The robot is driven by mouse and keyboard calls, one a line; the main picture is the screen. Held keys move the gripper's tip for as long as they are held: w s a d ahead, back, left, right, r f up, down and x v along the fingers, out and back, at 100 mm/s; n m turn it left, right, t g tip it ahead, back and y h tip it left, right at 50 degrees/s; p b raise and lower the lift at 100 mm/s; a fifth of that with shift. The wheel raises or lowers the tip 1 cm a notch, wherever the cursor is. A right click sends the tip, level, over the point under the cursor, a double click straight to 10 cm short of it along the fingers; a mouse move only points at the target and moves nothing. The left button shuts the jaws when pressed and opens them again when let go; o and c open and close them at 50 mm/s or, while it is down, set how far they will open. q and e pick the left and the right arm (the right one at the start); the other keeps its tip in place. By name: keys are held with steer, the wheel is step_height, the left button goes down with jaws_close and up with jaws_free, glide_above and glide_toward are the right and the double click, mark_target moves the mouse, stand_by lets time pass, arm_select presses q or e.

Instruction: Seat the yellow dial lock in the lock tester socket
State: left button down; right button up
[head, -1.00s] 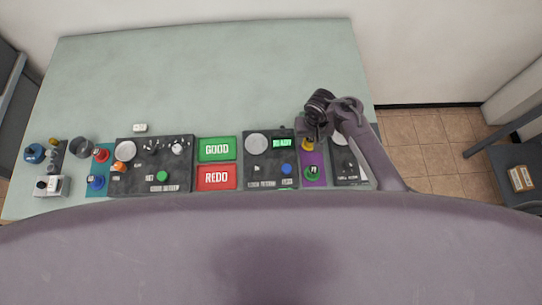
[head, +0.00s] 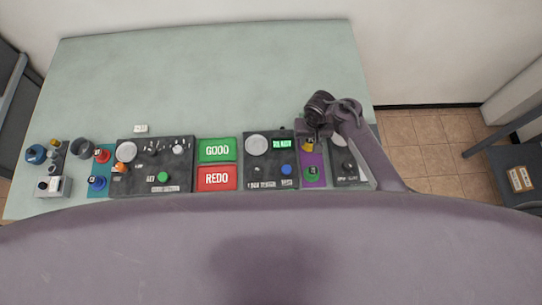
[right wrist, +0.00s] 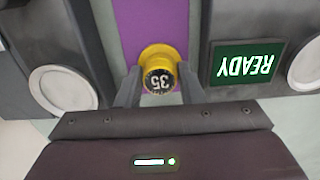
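The yellow dial lock (head: 308,142) stands on the purple strip (head: 313,171) at the right of the table. In the right wrist view the lock (right wrist: 160,67) faces the camera, its dark dial reading 35. My right gripper (head: 312,132) is over it. In the wrist view its fingers (right wrist: 160,88) are spread on either side of the lock; firm contact is not visible. The lock tester (head: 271,174) is a dark panel left of the strip, with a lit READY display (right wrist: 246,64). Its socket is too small to make out clearly. My left gripper is not in view.
A green lock (head: 312,174) stands nearer on the purple strip. Another dark panel (head: 348,172) is to the right. GOOD (head: 217,150) and REDO (head: 217,178) plates lie left of the tester. Another panel and several locks stand further left. The table's back is clear.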

steer(key=c, duration=0.5)
steer(key=shift+r+p, duration=1)
steer(key=shift+r, duration=1.3)
